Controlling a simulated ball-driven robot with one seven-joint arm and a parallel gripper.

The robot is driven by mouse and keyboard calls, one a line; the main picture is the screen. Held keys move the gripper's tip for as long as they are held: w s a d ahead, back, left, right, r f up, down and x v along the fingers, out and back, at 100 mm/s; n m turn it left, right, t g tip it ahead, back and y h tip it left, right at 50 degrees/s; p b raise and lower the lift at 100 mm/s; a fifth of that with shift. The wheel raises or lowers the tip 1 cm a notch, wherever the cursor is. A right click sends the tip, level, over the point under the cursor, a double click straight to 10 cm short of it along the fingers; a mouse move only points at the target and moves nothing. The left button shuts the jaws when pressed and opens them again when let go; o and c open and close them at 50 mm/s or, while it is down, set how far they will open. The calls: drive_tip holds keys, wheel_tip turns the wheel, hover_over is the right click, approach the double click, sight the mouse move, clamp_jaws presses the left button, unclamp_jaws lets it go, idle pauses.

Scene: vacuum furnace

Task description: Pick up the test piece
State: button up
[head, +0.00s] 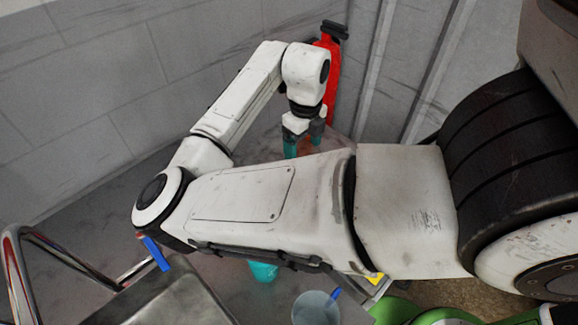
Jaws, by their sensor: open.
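My gripper (303,147) points down at the upper middle of the head view, with its two teal fingertips apart. I see nothing held between them. My own arm crosses the middle of the view and hides much of the surface below and in front of the gripper. I cannot make out a test piece for certain; it may be hidden behind my arm.
A red extinguisher-like object (331,68) stands behind my gripper by the wall. A teal cup (262,271) and a grey cup (314,309) are below my arm. A metal basin (165,300) and chrome rail (55,246) are at lower left.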

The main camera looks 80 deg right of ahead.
wheel_tip(320, 180, down, 10)
drive_tip(key=shift+w+d+f+p, duration=0.15)
drive_tip(key=shift+f+p, duration=0.1)
drive_tip(key=shift+p, duration=0.95)
drive_tip(key=c, duration=1.3)
